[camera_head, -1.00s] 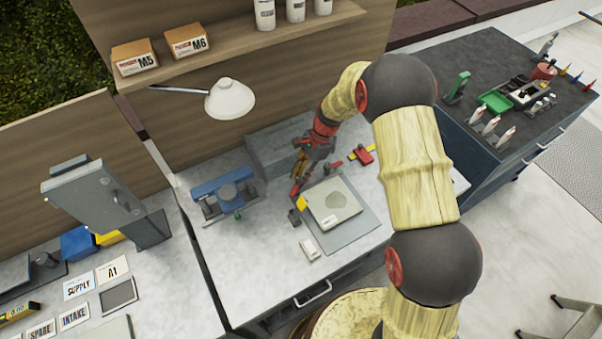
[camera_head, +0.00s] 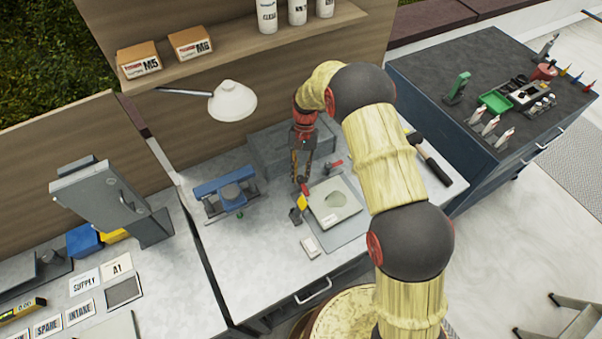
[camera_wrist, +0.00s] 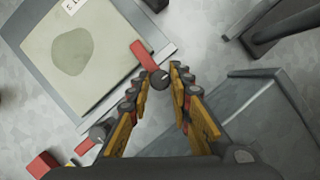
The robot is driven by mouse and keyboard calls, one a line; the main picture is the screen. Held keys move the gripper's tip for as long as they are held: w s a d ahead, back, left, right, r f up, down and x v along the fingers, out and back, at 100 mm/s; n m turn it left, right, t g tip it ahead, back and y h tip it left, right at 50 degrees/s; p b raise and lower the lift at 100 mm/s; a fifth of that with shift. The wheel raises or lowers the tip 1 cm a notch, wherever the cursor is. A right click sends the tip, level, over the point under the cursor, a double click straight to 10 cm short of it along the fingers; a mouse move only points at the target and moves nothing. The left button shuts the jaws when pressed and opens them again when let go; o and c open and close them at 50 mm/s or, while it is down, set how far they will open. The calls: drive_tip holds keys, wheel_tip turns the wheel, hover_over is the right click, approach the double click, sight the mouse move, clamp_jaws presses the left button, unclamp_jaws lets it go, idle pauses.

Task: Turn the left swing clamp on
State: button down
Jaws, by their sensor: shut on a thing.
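The left swing clamp shows as a short red bar (camera_head: 304,188) at the back-left edge of the pale plate (camera_head: 349,196). In the wrist view its red bar (camera_wrist: 143,54) reaches over the plate's corner from a round dark knob (camera_wrist: 160,79). My gripper (camera_head: 302,180) points down at this clamp; in the wrist view my fingertips (camera_wrist: 169,74) are closed at the knob, one finger partly hiding it. A second clamp with a red bar (camera_head: 334,164) stands farther right behind the plate. In the wrist view that clamp's dark post (camera_wrist: 100,132) is beside my left finger.
A grey box (camera_head: 265,151) stands close behind my gripper. A blue vise (camera_head: 224,186) stands to the left. A yellow piece (camera_head: 301,202) and a small white block (camera_head: 311,247) lie near the plate. The bench front is mostly clear.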

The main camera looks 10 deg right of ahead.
drive_tip(key=shift+n, duration=0.6)
drive_tip(key=shift+h, duration=0.3)
drive_tip(key=c, duration=1.6)
unclamp_jaws()
drive_tip(key=shift+c, duration=0.2)
drive_tip(key=v, duration=1.2)
drive_tip(key=shift+w+f, duration=0.1)
drive_tip(key=shift+w, duration=0.05)
